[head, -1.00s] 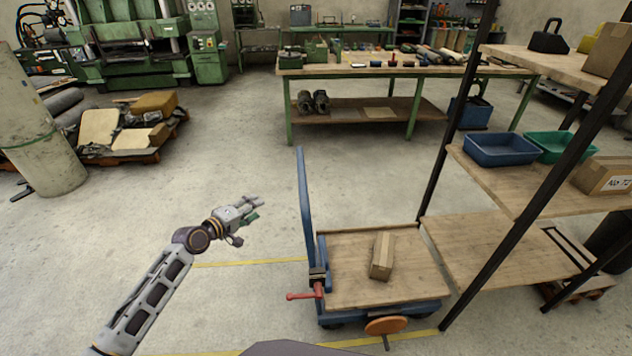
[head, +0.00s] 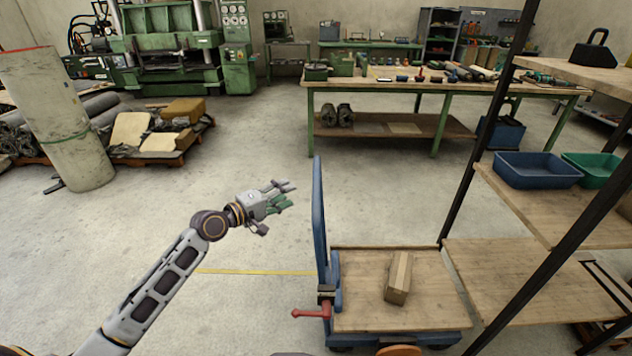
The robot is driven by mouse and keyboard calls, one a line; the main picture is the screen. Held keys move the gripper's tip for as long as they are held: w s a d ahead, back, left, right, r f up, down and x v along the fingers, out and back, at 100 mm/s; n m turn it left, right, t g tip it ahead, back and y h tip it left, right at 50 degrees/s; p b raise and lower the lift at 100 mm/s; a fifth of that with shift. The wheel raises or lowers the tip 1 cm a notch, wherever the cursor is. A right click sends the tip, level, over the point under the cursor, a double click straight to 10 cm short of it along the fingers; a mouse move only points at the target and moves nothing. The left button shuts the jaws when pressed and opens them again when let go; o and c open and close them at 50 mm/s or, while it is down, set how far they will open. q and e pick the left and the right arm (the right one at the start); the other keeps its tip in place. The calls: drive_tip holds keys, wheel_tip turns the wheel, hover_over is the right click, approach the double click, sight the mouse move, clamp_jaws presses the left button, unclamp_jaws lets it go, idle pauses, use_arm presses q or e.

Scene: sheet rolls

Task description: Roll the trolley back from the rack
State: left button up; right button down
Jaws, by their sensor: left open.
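The trolley (head: 362,317) stands close against the left side of the rack (head: 520,278). It has a wooden deck in a blue frame and a tall blue handle (head: 319,215) upright at its left end. A cardboard box (head: 399,277) lies on the deck. A red lever (head: 311,313) sticks out low by the handle's foot. My left gripper (head: 287,194) is open and empty, in the air left of the handle and apart from it in the picture. My right gripper is not in view.
A green-legged workbench (head: 396,147) with tools stands behind. A pallet with loose pieces (head: 155,140) and a tall pale roll (head: 62,130) are at the left. The rack holds a blue bin (head: 536,169) and a green bin. Bare floor lies left of the trolley.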

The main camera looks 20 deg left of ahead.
sight(315, 180)
use_arm(q)
drive_tip(key=shift+w, duration=0.1)
drive_tip(key=shift+b+x, duration=0.6)
drive_tip(key=shift+x, duration=5.95)
drive_tip(key=shift+w+d, duration=0.1)
drive_tip(key=shift+d, duration=0.15)
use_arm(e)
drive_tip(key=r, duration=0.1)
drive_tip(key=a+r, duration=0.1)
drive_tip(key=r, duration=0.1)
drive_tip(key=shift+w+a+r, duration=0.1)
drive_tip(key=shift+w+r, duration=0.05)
use_arm(q)
drive_tip(key=c, duration=0.8)
clamp_jaws()
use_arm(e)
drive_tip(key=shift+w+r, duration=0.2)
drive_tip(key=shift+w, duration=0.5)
